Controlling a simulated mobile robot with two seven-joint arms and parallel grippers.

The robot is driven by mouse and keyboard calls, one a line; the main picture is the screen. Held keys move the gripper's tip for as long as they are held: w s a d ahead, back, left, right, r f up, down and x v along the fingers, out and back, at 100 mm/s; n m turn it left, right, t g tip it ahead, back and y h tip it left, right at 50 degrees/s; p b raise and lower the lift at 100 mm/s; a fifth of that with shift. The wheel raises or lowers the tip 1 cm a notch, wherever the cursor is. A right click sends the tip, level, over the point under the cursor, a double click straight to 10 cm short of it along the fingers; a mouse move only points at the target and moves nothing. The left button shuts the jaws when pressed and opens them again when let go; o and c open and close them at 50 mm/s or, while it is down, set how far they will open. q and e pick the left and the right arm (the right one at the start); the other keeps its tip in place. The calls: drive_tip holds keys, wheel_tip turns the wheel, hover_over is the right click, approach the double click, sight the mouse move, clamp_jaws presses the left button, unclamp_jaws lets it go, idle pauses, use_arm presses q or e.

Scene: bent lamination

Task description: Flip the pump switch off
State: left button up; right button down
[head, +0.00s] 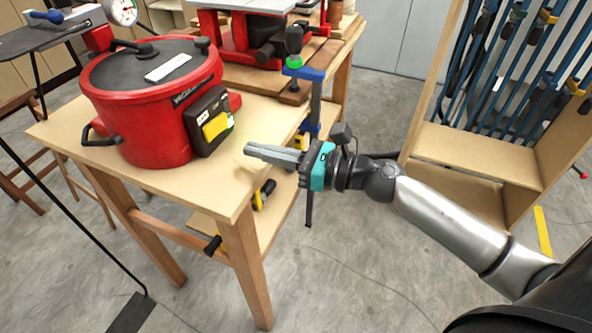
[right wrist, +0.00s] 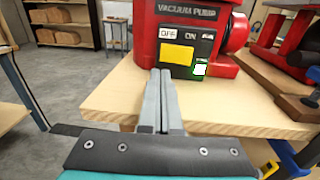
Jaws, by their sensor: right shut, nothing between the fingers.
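The red vacuum pump pot (head: 150,115) stands on the wooden table. A dark switch box (head: 208,120) is on its side facing my right gripper. The box carries a yellow switch plate (head: 215,126), which also shows in the right wrist view (right wrist: 175,54) below the OFF and ON labels. A small green-rimmed light patch (right wrist: 200,69) glows at the box's lower right. My right gripper (head: 248,150) is shut and empty. Its fingers point toward the box from the table's right side, with a gap visible in the head view. My left gripper is out of view.
The pump's lid (head: 150,68) has a white label and a gauge (head: 123,11) behind it. A blue and black clamp (head: 303,72) stands at the table's right edge, close to my gripper. A red machine (head: 245,30) is behind. A wooden clamp rack (head: 480,150) is at right.

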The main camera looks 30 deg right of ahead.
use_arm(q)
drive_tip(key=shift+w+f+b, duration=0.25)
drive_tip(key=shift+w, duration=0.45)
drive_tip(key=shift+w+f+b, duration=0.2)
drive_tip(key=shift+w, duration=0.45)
use_arm(e)
drive_tip(key=s+a+v, duration=0.1)
drive_tip(key=v, duration=0.5)
drive_tip(key=shift+s+d, duration=0.15)
drive_tip(key=shift+s, duration=0.15)
drive_tip(key=shift+r, duration=0.1)
